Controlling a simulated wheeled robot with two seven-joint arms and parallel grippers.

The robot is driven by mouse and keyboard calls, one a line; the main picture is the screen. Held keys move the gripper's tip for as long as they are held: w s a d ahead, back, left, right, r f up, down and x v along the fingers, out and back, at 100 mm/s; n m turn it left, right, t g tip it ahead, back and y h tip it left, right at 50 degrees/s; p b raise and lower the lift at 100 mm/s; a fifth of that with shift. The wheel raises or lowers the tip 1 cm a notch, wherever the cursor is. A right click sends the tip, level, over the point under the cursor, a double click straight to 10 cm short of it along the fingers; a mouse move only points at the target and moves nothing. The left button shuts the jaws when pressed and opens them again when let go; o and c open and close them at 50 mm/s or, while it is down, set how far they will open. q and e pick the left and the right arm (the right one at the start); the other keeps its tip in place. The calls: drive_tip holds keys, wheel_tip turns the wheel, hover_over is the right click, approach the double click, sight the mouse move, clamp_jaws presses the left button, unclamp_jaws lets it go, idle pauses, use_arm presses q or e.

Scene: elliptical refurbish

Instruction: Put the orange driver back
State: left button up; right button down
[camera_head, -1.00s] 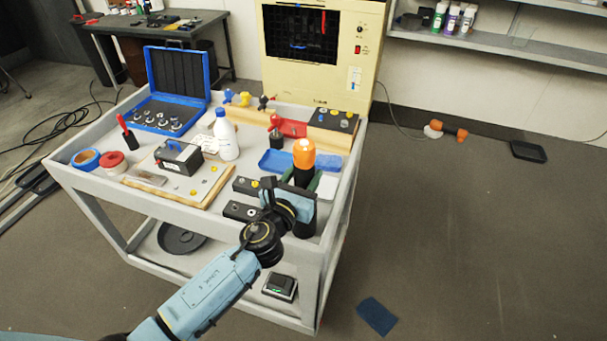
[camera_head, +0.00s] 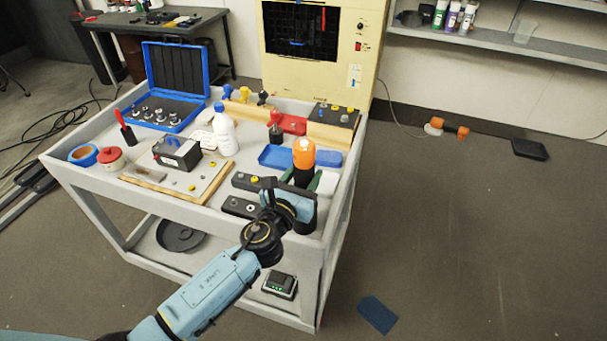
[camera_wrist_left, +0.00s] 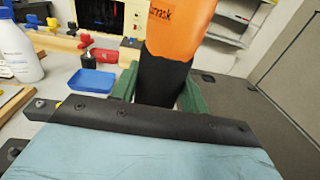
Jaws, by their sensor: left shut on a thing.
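The orange driver (camera_head: 303,153) has an orange upper part and a black lower part. It stands about upright at the near right corner of the grey cart (camera_head: 140,192). My left gripper (camera_head: 304,183) is shut around its black part, and the arm hides some of it. In the left wrist view the driver (camera_wrist_left: 178,28) rises between the green fingers of my left gripper (camera_wrist_left: 160,88). A black part shows below the gripper; I cannot tell whether the driver rests on anything. My right gripper is not in view.
A blue tray (camera_head: 275,157) lies just behind the driver. Black blocks (camera_head: 240,207) lie left of the gripper. A white bottle (camera_head: 224,135), a black box (camera_head: 176,153) on a board and an open blue case (camera_head: 176,75) crowd the cart. Floor to the right is mostly clear.

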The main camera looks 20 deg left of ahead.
use_arm(q)
drive_tip(key=shift+r, duration=0.1)
drive_tip(key=o, duration=1.5)
drive_tip(key=shift+s, duration=0.1)
drive_tip(key=shift+s+f, duration=0.2)
drive_tip(key=shift+s, duration=0.2)
drive_tip(key=s, duration=0.4)
drive_tip(key=s+a, duration=0.1)
drive_tip(key=s, duration=0.7)
drive_tip(key=shift+s+a+r+b, duration=0.15)
drive_tip(key=shift+a+r+b, duration=0.1)
drive_tip(key=shift+b, duration=0.1)
drive_tip(key=shift+f, duration=0.15)
